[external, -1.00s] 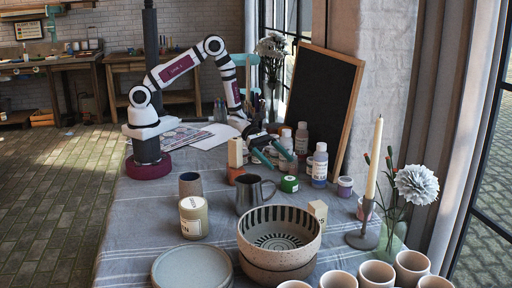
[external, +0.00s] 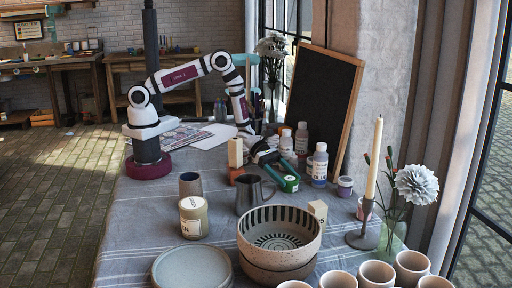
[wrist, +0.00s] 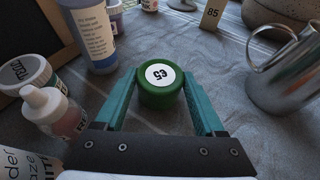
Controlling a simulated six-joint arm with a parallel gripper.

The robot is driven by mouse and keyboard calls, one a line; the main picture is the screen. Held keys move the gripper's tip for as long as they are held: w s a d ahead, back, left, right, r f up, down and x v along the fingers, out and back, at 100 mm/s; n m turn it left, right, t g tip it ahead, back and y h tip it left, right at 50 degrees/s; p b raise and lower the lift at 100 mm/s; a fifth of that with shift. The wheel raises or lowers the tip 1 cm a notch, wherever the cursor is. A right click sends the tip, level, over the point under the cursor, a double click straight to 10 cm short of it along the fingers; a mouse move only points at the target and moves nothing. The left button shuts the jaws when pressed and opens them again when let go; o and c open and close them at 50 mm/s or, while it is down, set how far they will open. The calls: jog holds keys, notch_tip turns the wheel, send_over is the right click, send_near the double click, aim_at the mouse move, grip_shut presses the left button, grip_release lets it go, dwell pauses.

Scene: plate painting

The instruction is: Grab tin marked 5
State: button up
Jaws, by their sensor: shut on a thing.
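A small green tin (external: 291,184) stands on the cloth near the bottles. In the wrist view the green tin (wrist: 160,98) has a white round label with dark markings that I cannot read surely; a 5 seems to be among them. My gripper (external: 284,176) has its teal fingers down at the tin. In the wrist view my gripper (wrist: 158,78) has one finger on each side of the tin and is shut on it. The tin looks upright. Whether it is clear of the cloth cannot be told.
A metal mug (external: 255,195) is left of the tin, and bottles (external: 320,165) stand behind and right. A wooden block marked 85 (wrist: 213,14) stands beyond the tin. A patterned bowl (external: 279,240) is in front. A blackboard (external: 325,95) leans at the back.

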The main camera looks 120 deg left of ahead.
jog(key=c, duration=0.5)
jog(key=shift+r, duration=0.15)
